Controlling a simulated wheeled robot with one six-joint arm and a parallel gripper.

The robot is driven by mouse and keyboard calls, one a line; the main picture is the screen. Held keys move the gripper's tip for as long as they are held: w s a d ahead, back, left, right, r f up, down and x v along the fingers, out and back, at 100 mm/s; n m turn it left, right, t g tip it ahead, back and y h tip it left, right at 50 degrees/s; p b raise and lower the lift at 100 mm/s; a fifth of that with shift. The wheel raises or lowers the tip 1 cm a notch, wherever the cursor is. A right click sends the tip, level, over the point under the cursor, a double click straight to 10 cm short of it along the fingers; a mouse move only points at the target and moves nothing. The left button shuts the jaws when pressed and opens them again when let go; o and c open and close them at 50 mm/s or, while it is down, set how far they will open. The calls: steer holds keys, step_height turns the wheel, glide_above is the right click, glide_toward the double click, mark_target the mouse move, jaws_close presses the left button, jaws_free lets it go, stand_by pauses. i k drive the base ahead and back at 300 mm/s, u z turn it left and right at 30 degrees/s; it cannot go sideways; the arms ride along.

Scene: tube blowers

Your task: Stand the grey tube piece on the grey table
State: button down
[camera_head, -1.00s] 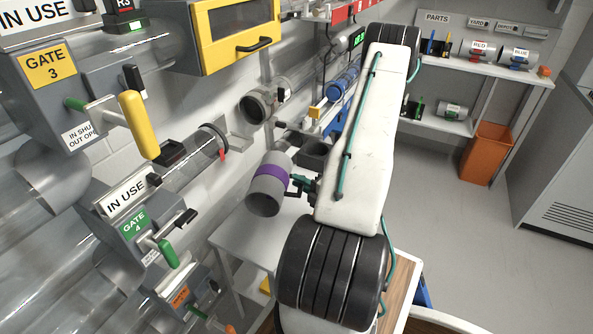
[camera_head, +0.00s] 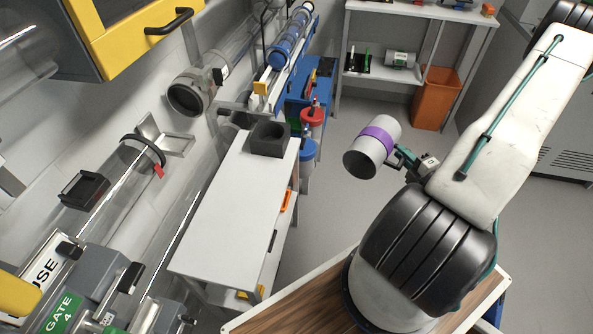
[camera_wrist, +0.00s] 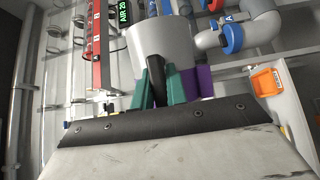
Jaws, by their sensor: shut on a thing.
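The grey tube piece (camera_head: 373,147) with a purple band is held in my gripper (camera_head: 408,160), tilted, in the air to the right of the grey table. Its open dark end faces down and left in the head view. In the wrist view the tube piece (camera_wrist: 163,45) stands between the green fingers of my gripper (camera_wrist: 165,82), which are shut on it. The grey table (camera_head: 222,205) has a pale, mostly bare top. A dark block with a round hole (camera_head: 268,140) sits at its far end. The tube piece is apart from the table.
A yellow cabinet (camera_head: 125,35) and clear pipes hang along the left wall. Red and blue valves (camera_head: 312,117) stand just beyond the table. An orange bin (camera_head: 436,98) and a shelf (camera_head: 420,10) are at the back. Open floor lies right of the table.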

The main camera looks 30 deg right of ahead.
mark_target(248, 203)
steer(key=z, duration=0.7)
steer(key=k, duration=0.95)
steer(key=u, duration=1.5)
steer(key=i, duration=0.5)
steer(key=z, duration=0.05)
